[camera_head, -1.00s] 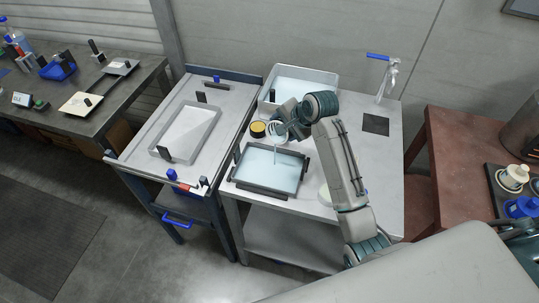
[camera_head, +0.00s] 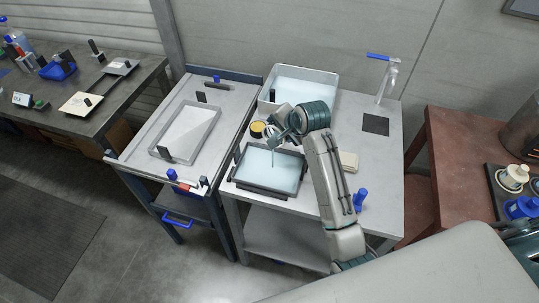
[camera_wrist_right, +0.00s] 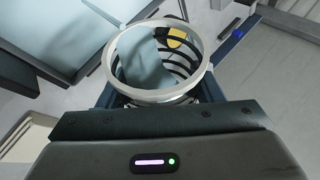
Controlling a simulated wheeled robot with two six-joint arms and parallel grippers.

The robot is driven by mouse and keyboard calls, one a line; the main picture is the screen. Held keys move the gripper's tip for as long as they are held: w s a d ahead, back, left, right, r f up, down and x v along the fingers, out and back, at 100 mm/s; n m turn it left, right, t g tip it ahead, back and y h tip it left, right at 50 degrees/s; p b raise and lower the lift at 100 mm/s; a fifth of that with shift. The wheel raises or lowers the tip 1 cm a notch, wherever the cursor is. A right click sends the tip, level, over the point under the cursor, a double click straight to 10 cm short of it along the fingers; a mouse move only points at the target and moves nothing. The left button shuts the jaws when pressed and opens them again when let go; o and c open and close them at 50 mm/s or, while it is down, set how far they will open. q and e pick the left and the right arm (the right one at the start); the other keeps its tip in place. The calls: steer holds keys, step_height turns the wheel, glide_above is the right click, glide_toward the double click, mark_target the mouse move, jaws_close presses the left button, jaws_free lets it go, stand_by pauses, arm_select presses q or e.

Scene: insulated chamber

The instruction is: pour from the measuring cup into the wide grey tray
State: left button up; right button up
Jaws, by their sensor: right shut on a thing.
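The measuring cup (camera_wrist_right: 192,83) fills the middle of the right wrist view, clear with a pale rim and dark marks, and is tilted. A blue-grey sheet of liquid shows inside it. My right gripper (camera_head: 284,133) is shut on the cup, above the far part of the wide grey tray (camera_head: 258,190). The tray lies on the pale cart, with dark grey walls and pale blue liquid in it. A thin stream seems to fall from the cup into it. In the head view the cup is largely hidden by the gripper. My left gripper is not in view.
A pale basin (camera_head: 330,78) of liquid stands behind, and a yellow-topped round thing (camera_head: 257,129) sits close to the gripper. A cream block (camera_head: 348,162) and a blue item (camera_head: 360,200) are right of my arm. A tap (camera_head: 388,80) rises at the back right.

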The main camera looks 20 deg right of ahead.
steer(key=shift+r, duration=0.1)
stand_by(0.4)
